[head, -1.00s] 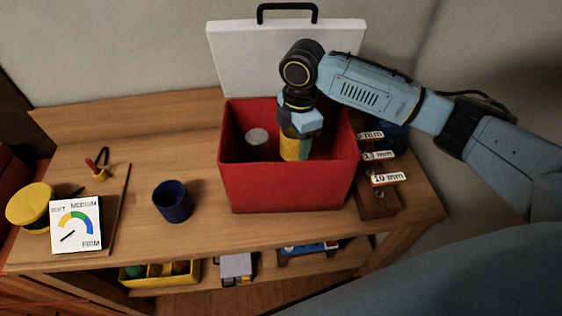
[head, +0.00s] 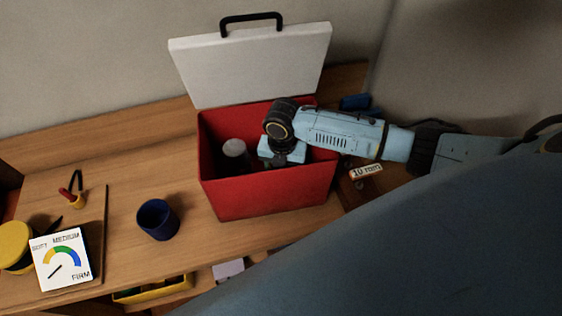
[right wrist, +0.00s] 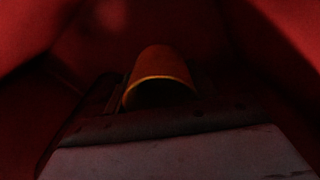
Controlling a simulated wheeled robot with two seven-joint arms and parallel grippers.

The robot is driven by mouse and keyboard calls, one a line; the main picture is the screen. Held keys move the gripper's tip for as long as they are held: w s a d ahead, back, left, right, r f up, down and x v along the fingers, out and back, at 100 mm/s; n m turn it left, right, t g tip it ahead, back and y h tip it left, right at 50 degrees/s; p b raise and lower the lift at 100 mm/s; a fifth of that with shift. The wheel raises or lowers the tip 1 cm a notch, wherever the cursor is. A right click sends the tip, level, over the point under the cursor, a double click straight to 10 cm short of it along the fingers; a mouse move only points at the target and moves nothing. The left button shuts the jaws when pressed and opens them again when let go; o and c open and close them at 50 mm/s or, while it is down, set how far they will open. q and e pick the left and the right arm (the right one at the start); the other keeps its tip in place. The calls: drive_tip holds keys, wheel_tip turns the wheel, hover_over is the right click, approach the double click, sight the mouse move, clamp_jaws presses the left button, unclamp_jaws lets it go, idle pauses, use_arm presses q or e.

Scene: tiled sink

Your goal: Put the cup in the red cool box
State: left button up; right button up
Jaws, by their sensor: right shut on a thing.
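The red cool box (head: 265,192) stands open on the wooden bench in the head view. My right gripper (head: 283,155) is down inside it, with its fingers hidden from the head view. In the right wrist view a yellow-orange cup (right wrist: 160,65) with a rounded wall and curved rim sits between the fingers of my right gripper (right wrist: 160,95), which is shut on it. Red walls surround it; whether it touches the box floor cannot be told. A dark blue cup (head: 158,220) stands on the bench left of the box. My left gripper is not in view.
The white lid (head: 250,65) with a black handle stands up behind the box. A pale round-topped item (head: 234,148) is inside, left of my gripper. A firmness dial card (head: 63,260) is at the left. A labelled block (head: 365,171) is right of the box.

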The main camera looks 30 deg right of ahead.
drive_tip(key=shift+f, duration=1.75)
drive_tip(key=shift+f, duration=0.1)
drive_tip(key=o, duration=1)
drive_tip(key=shift+o, duration=0.2)
wheel_tip(320, 180, up, 12)
